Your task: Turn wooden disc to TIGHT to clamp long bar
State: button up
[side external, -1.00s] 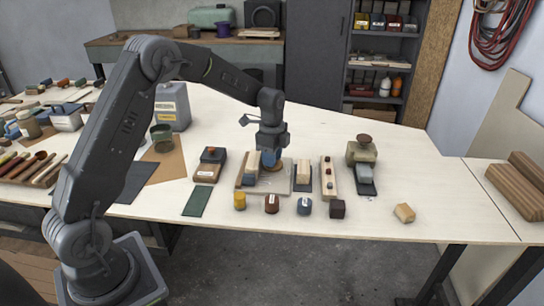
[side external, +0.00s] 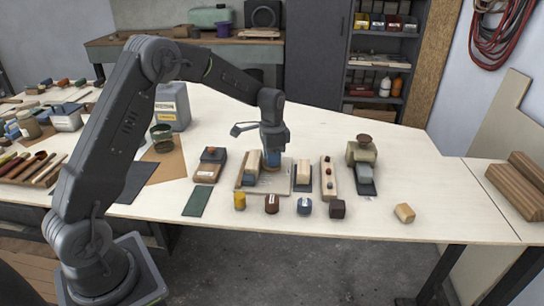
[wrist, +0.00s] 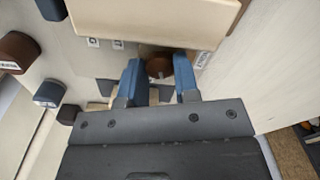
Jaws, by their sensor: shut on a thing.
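My gripper (side external: 271,160) points down over the pale board (side external: 280,183) in the side view. In the wrist view my gripper (wrist: 158,78) has its two blue fingers shut on the brown wooden disc (wrist: 158,67), one on each side. The fingers hide the disc in the side view. A pale wooden bar (wrist: 150,18) lies just beyond the disc in the wrist view; in the side view the bar (side external: 252,164) sits left of my gripper. Small labels stand by the disc, one (wrist: 203,59) close to the right finger, too small to read.
A block fixture (side external: 209,165) stands left of the board, another wooden fixture (side external: 327,178) to the right. Several small coloured blocks (side external: 304,206) line the front. A grey-green clamp-like piece (side external: 362,155) stands farther right. The table's right part is mostly clear.

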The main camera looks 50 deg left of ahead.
jog(key=shift+n, duration=0.7)
jog(key=shift+w, duration=0.1)
jog(key=o, duration=0.7)
jog(key=shift+c, duration=0.2)
notch_tip(320, 180, up, 14)
jog(key=shift+o, duration=0.2)
